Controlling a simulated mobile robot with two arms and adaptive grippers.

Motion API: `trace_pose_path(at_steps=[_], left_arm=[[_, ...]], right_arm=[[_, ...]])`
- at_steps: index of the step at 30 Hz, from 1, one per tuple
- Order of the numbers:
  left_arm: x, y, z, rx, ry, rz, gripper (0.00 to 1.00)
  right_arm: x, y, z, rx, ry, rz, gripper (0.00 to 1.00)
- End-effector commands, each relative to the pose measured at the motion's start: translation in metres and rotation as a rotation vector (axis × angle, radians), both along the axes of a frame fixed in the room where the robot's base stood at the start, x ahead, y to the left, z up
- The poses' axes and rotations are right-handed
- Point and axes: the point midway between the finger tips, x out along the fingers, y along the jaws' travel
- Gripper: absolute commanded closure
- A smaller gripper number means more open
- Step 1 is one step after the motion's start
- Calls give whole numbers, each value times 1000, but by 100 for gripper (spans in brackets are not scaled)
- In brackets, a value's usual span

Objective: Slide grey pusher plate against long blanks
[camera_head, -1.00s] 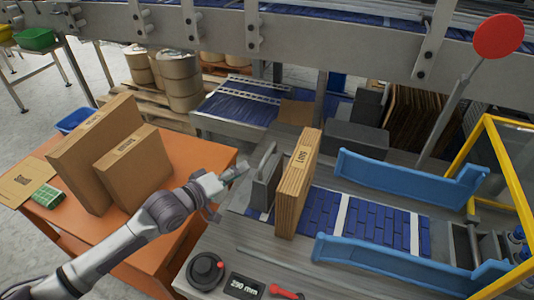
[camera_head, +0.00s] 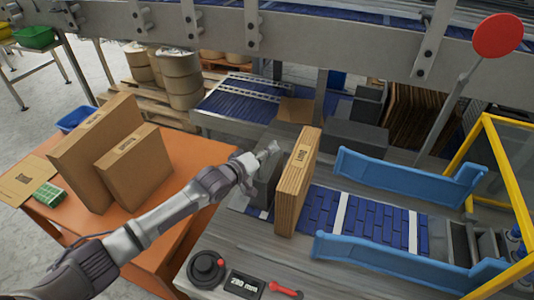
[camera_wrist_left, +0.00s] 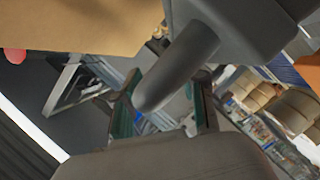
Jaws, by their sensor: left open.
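The grey pusher plate (camera_head: 268,183) stands upright on the machine bed, just left of the long blanks (camera_head: 297,190). The blanks are a tall upright brown stack at the left end of the blue belt. My left gripper (camera_head: 268,152) is at the top of the plate, its jaws open. In the left wrist view a grey rounded bar (camera_wrist_left: 178,62), seemingly the plate's handle, reaches between the open fingers (camera_wrist_left: 162,112). A brown cardboard face (camera_wrist_left: 80,22) fills the upper left there. Whether plate and blanks touch is hard to tell. My right gripper is not in view.
Two blue guide rails (camera_head: 405,178) flank the blue belt (camera_head: 350,218) on the right. A black knob (camera_head: 206,267), a display and a red lever (camera_head: 285,290) sit at the front. Brown cartons (camera_head: 100,150) stand on the orange table (camera_head: 185,160) at left.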

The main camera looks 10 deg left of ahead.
Motion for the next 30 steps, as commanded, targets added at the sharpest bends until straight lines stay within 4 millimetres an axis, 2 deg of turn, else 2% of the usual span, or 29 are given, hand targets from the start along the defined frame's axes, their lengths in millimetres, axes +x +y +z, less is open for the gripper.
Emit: trace_pose_path(at_steps=[2, 9, 19, 27, 30], left_arm=[[0, 0, 0, 0, 0, 0, 60], [0, 0, 0, 0, 0, 0, 100], [-1, 0, 0, 0, 0, 0, 100], [-8, -36, 2, -5, 2, -2, 100], [-8, -41, 1, -2, 1, 0, 100]], right_arm=[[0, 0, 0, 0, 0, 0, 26], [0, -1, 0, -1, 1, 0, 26], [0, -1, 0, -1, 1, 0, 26], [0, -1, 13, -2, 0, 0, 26], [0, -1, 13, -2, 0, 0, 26]])
